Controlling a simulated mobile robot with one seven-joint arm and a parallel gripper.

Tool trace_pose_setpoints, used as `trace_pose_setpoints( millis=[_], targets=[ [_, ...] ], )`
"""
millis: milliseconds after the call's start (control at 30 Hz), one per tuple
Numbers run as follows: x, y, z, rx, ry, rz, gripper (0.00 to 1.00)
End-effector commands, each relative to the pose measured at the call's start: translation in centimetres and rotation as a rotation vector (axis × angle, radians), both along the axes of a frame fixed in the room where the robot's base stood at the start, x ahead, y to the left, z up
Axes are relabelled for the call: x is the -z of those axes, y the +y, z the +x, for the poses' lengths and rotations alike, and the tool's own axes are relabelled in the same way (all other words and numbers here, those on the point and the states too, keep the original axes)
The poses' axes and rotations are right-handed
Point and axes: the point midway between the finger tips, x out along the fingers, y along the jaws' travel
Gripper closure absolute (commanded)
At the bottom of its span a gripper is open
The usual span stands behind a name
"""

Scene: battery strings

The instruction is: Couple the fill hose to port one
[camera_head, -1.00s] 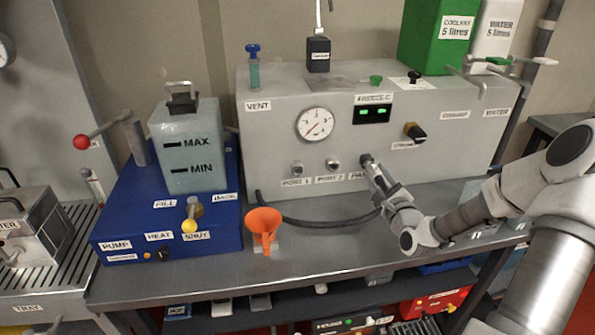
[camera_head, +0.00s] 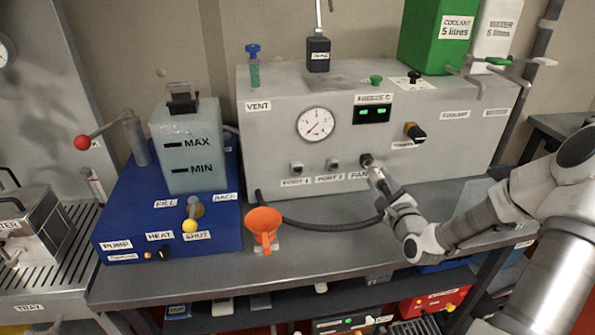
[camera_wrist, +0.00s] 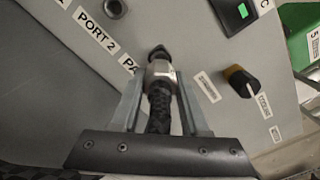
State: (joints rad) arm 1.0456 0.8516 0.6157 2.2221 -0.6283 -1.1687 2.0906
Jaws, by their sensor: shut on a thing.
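The black fill hose (camera_head: 320,224) runs from the left lower edge of the grey cabinet along the bench to my gripper (camera_head: 376,175). My gripper is shut on the hose's metal end coupling, which shows between the fingers in the wrist view (camera_wrist: 160,75). The coupling is at or against the rightmost fitting, beside the partly hidden "PA..." label. I cannot tell whether it is seated there. Port 1 (camera_head: 297,167) is a bare metal stub at the left of the row. Port 2 (camera_head: 332,163) stands bare between it and my gripper.
A blue pump unit (camera_head: 170,235) with a tank (camera_head: 187,150) stands to the left. A black-and-orange knob (camera_head: 414,131) projects above and right of my gripper.

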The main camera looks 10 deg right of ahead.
Motion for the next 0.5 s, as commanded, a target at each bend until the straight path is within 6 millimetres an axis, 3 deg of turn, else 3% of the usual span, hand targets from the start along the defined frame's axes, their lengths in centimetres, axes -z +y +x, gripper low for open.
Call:
trace_pose_setpoints(
  millis=[500],
  targets=[
    [-0.07,-0.08,-0.8,0.001,0.0,0.0,1.0]
  ],
)
